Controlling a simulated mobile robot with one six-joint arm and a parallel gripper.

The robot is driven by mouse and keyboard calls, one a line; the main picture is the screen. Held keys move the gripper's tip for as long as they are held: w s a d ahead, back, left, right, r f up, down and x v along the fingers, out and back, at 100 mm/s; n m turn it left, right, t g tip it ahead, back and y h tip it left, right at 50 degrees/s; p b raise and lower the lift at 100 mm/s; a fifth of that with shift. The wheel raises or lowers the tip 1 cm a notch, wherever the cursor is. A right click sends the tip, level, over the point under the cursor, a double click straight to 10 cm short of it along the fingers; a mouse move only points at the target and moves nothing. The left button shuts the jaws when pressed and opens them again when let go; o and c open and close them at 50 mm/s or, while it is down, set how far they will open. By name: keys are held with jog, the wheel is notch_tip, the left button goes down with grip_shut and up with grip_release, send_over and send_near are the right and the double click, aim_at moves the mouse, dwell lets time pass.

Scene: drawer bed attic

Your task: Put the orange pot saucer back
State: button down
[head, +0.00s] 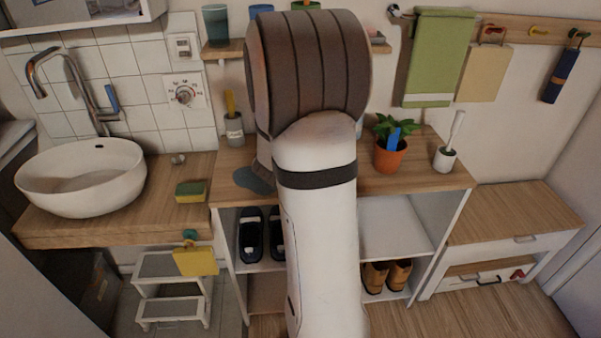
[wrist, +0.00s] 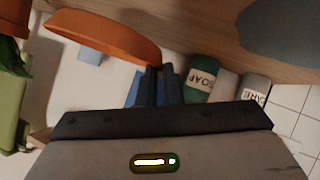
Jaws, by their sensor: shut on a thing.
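The orange pot saucer (wrist: 105,38) shows at the upper left of the wrist view, seen tilted and from its edge. My gripper (wrist: 160,72) has its two dark fingers close together at the saucer's right end, shut on its rim. An orange plant pot (wrist: 10,20) with green leaves is at the left edge of the wrist view. In the head view the potted plant (head: 390,155) stands on the wooden top of the shelf unit. My arm hides the gripper and the saucer in the head view.
A blue-grey flat thing (head: 254,180) lies left of my arm on the wooden top (head: 430,184). Green and grey containers, one labelled SOAP (wrist: 202,80), are near the fingers. A white brush holder (head: 445,159) stands right of the plant. A grey cup (head: 233,128) stands left.

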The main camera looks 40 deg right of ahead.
jog(key=shift+s+f+b, duration=0.1)
jog(key=shift+f+b, duration=0.55)
jog(key=shift+f, duration=1.8)
jog(key=shift+f, duration=0.15)
jog(key=c, duration=1.6)
grip_release()
